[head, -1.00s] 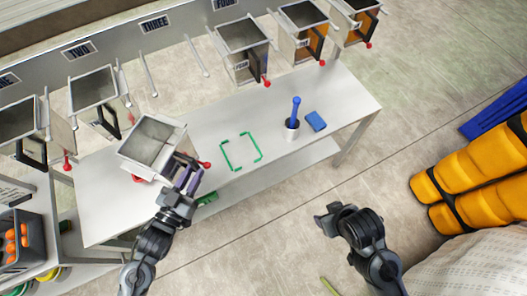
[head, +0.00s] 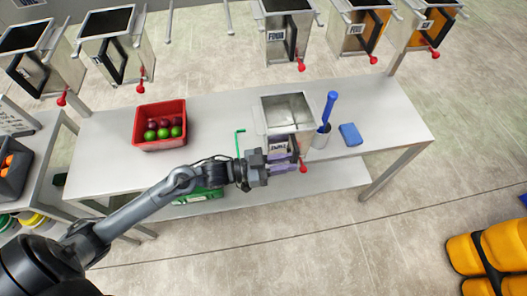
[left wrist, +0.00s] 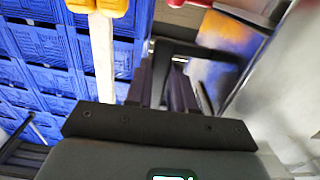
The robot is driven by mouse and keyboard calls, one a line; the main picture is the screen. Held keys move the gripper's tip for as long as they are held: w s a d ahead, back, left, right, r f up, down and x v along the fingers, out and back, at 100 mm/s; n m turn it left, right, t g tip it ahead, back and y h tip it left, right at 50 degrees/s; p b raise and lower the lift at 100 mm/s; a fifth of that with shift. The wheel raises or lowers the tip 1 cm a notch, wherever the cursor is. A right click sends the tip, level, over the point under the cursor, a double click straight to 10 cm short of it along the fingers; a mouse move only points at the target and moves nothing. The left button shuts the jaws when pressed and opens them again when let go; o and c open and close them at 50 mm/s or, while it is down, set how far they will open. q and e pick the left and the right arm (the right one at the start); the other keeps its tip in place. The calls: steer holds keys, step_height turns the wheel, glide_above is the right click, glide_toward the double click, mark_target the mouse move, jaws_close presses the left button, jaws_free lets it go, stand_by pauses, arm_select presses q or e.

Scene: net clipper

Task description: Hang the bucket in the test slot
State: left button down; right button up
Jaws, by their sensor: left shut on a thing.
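The held metal bucket (head: 262,120) is a square-topped grey box with a small label on its front and a red knob (head: 303,169) at its lower right. My left gripper (head: 280,166) is shut on the bucket's front side, with the bucket upright over the table. The bucket's contact with the table cannot be told. In the left wrist view my fingers (left wrist: 175,85) grip a dark handle, with the blurred bucket wall (left wrist: 225,75) to the right. At the top of the head view, two rods (head: 228,14) stick out beside an empty gap in the row of hanging buckets. My right gripper is out of view.
Hanging buckets (head: 112,22) with red knobs line the top edge on both sides of the gap.

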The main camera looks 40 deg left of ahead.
arm_select(q)
steer(key=shift+w+f, duration=0.15)
steer(key=shift+f, duration=0.05)
stand_by(0.4)
steer(key=shift+a+f, duration=0.25)
steer(key=shift+a, duration=0.05)
steer(key=a+f+b, duration=0.2)
steer(key=a+f, duration=0.8)
steer(key=a, duration=0.1)
steer(key=shift+w, duration=0.15)
steer(key=shift+f, duration=0.15)
